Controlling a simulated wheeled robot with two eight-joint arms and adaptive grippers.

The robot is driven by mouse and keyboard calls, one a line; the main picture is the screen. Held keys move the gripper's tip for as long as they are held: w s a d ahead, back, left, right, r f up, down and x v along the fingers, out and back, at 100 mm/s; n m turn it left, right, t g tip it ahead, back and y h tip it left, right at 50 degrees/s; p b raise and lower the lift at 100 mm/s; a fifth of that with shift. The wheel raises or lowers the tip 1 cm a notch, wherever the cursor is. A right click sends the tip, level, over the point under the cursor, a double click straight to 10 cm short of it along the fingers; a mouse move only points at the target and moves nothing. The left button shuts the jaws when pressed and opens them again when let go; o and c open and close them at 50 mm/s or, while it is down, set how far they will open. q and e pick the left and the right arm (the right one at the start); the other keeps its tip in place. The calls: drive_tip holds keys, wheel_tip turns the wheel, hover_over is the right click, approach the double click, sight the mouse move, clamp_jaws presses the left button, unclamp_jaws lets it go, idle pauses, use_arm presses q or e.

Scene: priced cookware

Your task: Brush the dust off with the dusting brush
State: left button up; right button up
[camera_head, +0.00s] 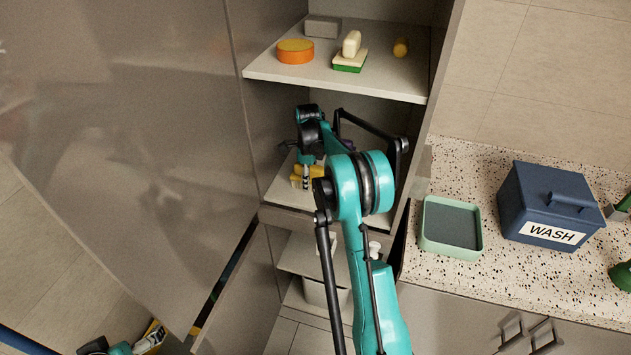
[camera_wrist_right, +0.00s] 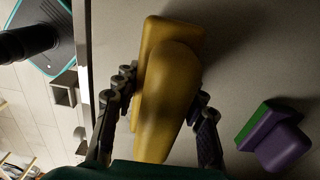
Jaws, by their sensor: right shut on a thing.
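My right gripper (camera_head: 303,174) reaches into the open cabinet, at the shelf below the top one. It is shut on a yellow handled tool (camera_head: 297,182), whose rounded handle lies between the fingers in the right wrist view (camera_wrist_right: 165,100). The tool has a block-like head; its underside is hidden, so I cannot tell if it is the dusting brush. On the top shelf stands a cream-handled brush or scrubber (camera_head: 350,52) with a green base.
A purple and green scrubber (camera_wrist_right: 278,140) lies near the held tool. A green tray (camera_head: 450,228) and blue WASH box (camera_head: 548,205) stand on the counter.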

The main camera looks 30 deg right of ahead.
drive_tip(key=shift+w+d, duration=0.65)
drive_tip(key=shift+s+d+r, duration=0.1)
drive_tip(key=shift+s+d, duration=1)
drive_tip(key=shift+s, duration=0.2)
drive_tip(key=shift+s+d, duration=0.95)
drive_tip(key=shift+s, duration=0.15)
drive_tip(key=shift+s+d+b, duration=0.4)
drive_tip(key=shift+s+d, duration=0.85)
drive_tip(key=shift+s, duration=0.25)
drive_tip(key=shift+s+d, duration=1.15)
drive_tip(key=shift+s, duration=0.25)
drive_tip(key=shift+s+d+b, duration=0.3)
drive_tip(key=shift+s+d, duration=0.7)
drive_tip(key=shift+s, duration=0.15)
